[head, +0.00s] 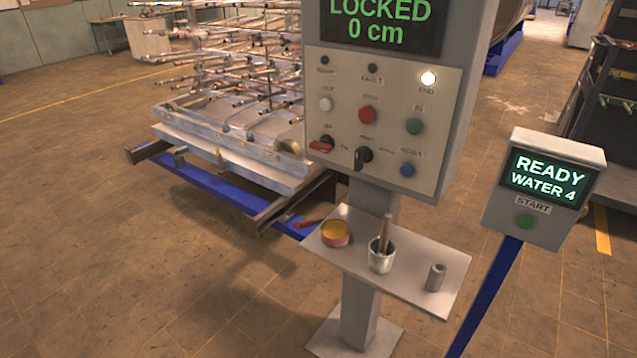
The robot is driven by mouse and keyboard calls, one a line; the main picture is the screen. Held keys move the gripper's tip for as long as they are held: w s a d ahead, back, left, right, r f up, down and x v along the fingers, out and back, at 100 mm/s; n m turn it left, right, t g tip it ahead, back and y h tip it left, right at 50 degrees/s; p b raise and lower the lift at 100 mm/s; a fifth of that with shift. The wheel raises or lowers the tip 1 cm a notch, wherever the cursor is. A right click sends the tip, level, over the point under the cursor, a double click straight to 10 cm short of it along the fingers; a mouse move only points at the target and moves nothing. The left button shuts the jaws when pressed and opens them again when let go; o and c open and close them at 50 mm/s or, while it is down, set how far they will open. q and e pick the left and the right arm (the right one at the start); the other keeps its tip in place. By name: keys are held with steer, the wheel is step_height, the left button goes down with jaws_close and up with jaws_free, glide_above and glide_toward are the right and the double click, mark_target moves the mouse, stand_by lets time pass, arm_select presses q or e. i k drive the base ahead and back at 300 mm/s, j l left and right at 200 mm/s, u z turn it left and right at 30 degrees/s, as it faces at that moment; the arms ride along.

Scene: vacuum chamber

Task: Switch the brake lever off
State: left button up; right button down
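No part is plainly marked as the brake lever. A small red lever (306,223) sticks out low by the blue rail (228,189), at the near corner of the rack cart (235,150), partly hidden by the shelf. A red switch handle (321,146) sits at the lower left of the grey control panel (385,115); its label is too small to read. Beside it is a black rotary knob (363,156). The display (382,22) reads LOCKED 0 cm. Neither of my grippers is in view.
The panel's shelf (345,257) holds a yellow-filled red tin (335,233), a metal cup with a brush (380,257) and a grey cylinder (436,277). A second box (543,190) reads READY WATER 4. Floor at the left is clear.

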mark_target(309, 223)
steer(key=i+j+z, duration=0.3)
steer(key=i+j, duration=0.4)
steer(key=i+j+z, duration=0.3)
steer(key=i+j, duration=0.4)
steer(key=j, duration=0.15)
